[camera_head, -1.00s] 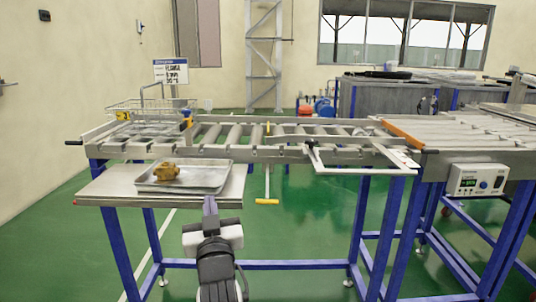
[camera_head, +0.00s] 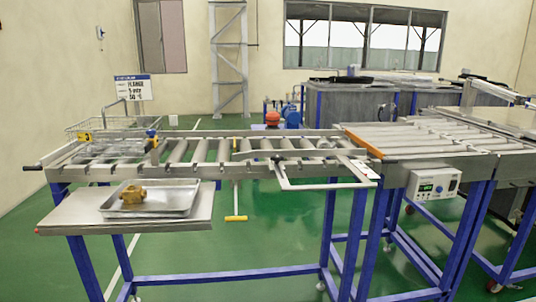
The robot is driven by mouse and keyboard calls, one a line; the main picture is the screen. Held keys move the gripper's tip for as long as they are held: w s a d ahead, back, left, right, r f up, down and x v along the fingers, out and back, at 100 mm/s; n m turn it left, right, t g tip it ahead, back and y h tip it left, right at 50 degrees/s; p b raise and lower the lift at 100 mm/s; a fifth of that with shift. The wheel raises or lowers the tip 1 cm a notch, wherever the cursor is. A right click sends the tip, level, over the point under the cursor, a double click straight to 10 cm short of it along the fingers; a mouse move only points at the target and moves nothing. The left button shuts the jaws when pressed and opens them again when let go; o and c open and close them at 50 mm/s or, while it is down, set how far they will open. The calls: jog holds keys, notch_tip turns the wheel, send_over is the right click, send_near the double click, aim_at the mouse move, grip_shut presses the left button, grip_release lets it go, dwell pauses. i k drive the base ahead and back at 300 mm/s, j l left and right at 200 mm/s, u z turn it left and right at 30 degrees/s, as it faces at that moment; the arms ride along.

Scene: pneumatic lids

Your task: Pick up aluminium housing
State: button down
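I cannot clearly make out an aluminium housing. A brass-coloured part (camera_head: 132,194) lies in the shallow metal tray (camera_head: 178,210) on the side shelf at the left. Some small pale grey shapes (camera_head: 262,144) show on the middle of the roller conveyor, too small to tell what they are. A wire basket (camera_head: 92,128) stands at the conveyor's left end; its contents are not clear. My gripper is not in view.
The roller conveyor (camera_head: 205,150) runs across the view on blue legs. A white frame (camera_head: 310,186) juts forward from it. A control box (camera_head: 433,185) hangs at the right. A yellow-ended T-handle (camera_head: 236,218) hangs below the conveyor. Green floor in front is clear.

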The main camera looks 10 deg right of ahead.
aim_at(320, 143)
jog(key=i+l+u, duration=0.35)
jog(key=l, duration=1.75)
jog(key=l+u, duration=0.35)
jog(key=l, duration=1.7)
jog(key=i+l, duration=0.2)
jog(key=i, duration=0.2)
jog(key=i+l, duration=0.15)
jog(key=i, duration=0.9)
